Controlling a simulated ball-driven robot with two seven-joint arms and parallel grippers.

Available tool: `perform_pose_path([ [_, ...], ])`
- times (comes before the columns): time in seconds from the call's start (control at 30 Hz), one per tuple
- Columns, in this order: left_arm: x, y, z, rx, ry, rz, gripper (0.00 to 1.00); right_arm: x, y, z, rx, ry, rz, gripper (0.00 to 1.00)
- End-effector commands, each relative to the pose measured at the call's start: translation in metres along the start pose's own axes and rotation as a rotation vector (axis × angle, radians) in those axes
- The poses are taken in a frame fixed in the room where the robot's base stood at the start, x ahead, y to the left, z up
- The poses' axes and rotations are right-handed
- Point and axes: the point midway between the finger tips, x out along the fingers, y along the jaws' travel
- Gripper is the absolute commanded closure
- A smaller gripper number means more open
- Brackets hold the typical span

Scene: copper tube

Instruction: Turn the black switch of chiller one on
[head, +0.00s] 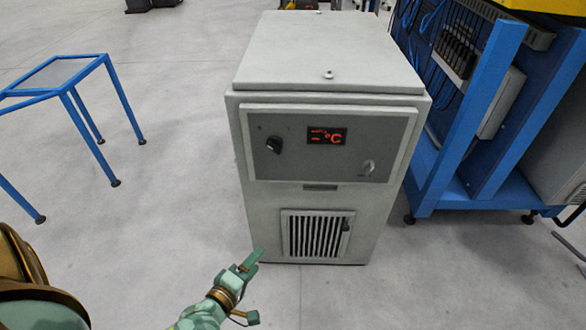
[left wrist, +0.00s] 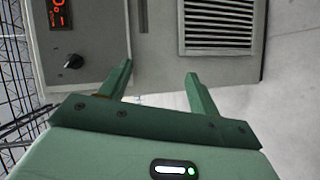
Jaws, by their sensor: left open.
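The chiller (head: 325,220) is a grey cabinet with a dark front panel. Its black switch (head: 274,145) is a small round knob on the left of the panel, beside a lit red display (head: 326,136). In the left wrist view, turned sideways, the black switch (left wrist: 73,61) shows at left below the display (left wrist: 61,14). My left gripper (head: 252,281) is below and left of the switch, in front of the cabinet's lower part. Its fingers (left wrist: 158,70) are apart, with nothing between them, and clear of the switch. My right gripper is out of view.
A lighter knob (head: 367,168) sits on the right of the panel, above a vent grille (head: 316,234). A blue-framed table (head: 66,75) stands at left, and a blue rack (head: 470,120) stands close at right. The floor in front is clear.

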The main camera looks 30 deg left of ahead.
Motion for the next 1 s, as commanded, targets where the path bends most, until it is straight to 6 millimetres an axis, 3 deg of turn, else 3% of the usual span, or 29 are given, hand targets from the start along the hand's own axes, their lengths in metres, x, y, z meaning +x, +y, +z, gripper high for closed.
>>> perform_pose_path([
  [0.03, 0.019, 0.015, -0.010, -0.195, 0.042, 0.116, 0.38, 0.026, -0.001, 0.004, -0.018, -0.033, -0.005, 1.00],
  [0.1, 0.029, 0.062, -0.028, -0.455, 0.073, 0.281, 0.38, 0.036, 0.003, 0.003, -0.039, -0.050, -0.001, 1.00],
  [0.2, 0.030, 0.108, -0.045, -0.719, 0.071, 0.447, 0.38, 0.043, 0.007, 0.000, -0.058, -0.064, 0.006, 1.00],
  [0.3, 0.029, 0.133, -0.055, -0.853, 0.059, 0.530, 0.38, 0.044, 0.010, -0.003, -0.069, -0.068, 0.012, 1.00],
  [0.47, 0.043, 0.151, -0.063, -0.891, 0.054, 0.558, 0.38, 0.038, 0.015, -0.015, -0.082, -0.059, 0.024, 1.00],
  [0.73, 0.101, 0.180, -0.081, -0.887, 0.055, 0.557, 0.38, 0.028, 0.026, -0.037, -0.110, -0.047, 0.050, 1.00],
  [1.0, 0.149, 0.204, -0.096, -0.884, 0.055, 0.553, 0.38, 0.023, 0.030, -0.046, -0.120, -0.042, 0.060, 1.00],
])
